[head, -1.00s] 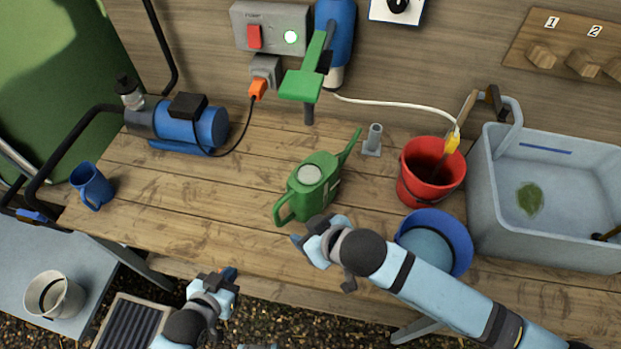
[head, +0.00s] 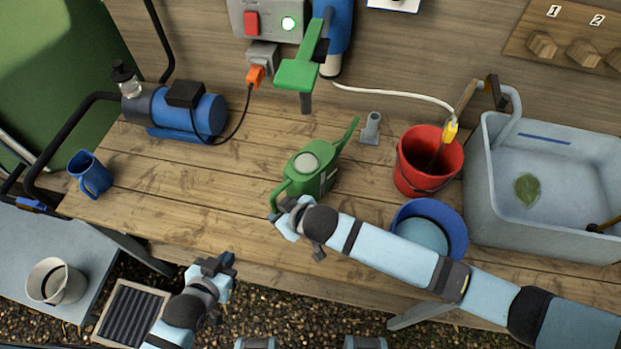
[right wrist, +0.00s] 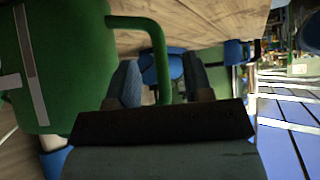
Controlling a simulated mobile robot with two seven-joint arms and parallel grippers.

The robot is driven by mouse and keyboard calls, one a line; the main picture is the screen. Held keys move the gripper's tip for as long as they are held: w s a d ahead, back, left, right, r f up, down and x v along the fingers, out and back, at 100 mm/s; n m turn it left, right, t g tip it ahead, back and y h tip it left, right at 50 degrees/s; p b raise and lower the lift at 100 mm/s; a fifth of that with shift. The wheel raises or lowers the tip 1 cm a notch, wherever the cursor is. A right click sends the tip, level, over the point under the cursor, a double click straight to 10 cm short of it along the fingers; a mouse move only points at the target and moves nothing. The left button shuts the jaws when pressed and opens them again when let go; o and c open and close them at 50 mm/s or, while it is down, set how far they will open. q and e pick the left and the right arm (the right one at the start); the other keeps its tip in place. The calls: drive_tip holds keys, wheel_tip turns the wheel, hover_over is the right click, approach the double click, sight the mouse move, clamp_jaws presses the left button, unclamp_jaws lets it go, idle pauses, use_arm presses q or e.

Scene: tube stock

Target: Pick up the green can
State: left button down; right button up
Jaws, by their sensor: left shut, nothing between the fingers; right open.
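The green can (head: 312,170) is a watering can standing upright on the wooden bench, its spout pointing to the back right and its handle to the front left. In the right wrist view its body (right wrist: 65,70) fills the left side, and its handle (right wrist: 158,50) runs down between the two fingers. My right gripper (head: 281,212) is open at the handle; in the wrist view its fingers (right wrist: 165,85) stand on either side of the handle. Whether they touch it I cannot tell. My left gripper (head: 226,262) is shut and empty, in front of the bench edge.
A blue bucket (head: 455,225) and a red bucket (head: 405,175) stand right of the can. A grey sink (head: 480,215) is further right. A blue pump (head: 208,118) and blue mug (head: 92,182) are at left. The bench left of the can is clear.

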sight(277, 210)
drive_tip(key=x, duration=0.3)
drive_tip(key=shift+w+a+f, duration=0.1)
drive_tip(key=shift+w+f, duration=0.05)
drive_tip(key=shift+f, duration=0.05)
drive_tip(key=shift+c, duration=0.3)
clamp_jaws()
idle(0.9)
drive_tip(key=shift+r, duration=0.2)
